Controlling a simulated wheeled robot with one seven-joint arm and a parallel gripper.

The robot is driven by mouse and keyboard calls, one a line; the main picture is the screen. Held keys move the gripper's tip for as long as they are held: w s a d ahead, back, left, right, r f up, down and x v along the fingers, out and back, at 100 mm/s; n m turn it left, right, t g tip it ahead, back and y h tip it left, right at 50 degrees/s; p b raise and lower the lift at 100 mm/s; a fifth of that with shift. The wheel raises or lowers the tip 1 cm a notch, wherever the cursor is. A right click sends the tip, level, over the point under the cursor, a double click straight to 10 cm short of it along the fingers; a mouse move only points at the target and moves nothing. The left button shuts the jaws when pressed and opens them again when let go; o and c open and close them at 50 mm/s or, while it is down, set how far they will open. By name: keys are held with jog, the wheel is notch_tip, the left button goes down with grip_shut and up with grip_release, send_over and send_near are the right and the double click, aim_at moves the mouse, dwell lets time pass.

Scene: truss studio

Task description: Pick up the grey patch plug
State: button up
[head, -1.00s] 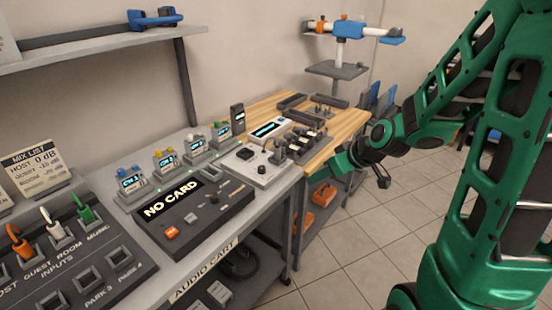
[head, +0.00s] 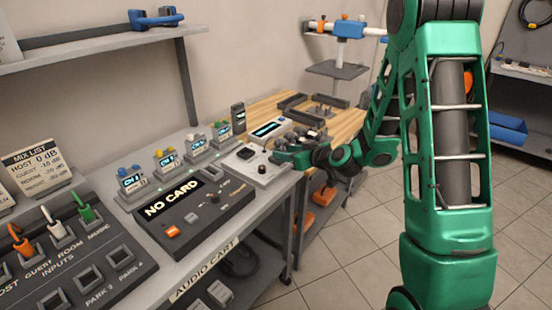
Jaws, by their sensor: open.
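I cannot make out a grey patch plug for sure. An inputs panel (head: 97,265) at the lower left holds an orange plug (head: 19,240), a white plug (head: 52,222) and a green plug (head: 86,210); its park 3 and park 4 sockets look empty. My gripper (head: 281,152) is at the far end of the cart, over or beside a light grey unit (head: 258,172). It is open; its fingertips are small and dark against several grey items behind it, and nothing is clearly between them. My forearm hides part of the wooden bench.
A black recorder reading "NO CARD" (head: 196,213) and several small display units (head: 168,161) fill the cart top (head: 160,272). A wooden bench (head: 345,122) with dark trays stands behind. A shelf (head: 100,42) hangs at upper left. The tiled floor at right is clear.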

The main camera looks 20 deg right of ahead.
jog(key=shift+x, duration=2.75)
grip_shut()
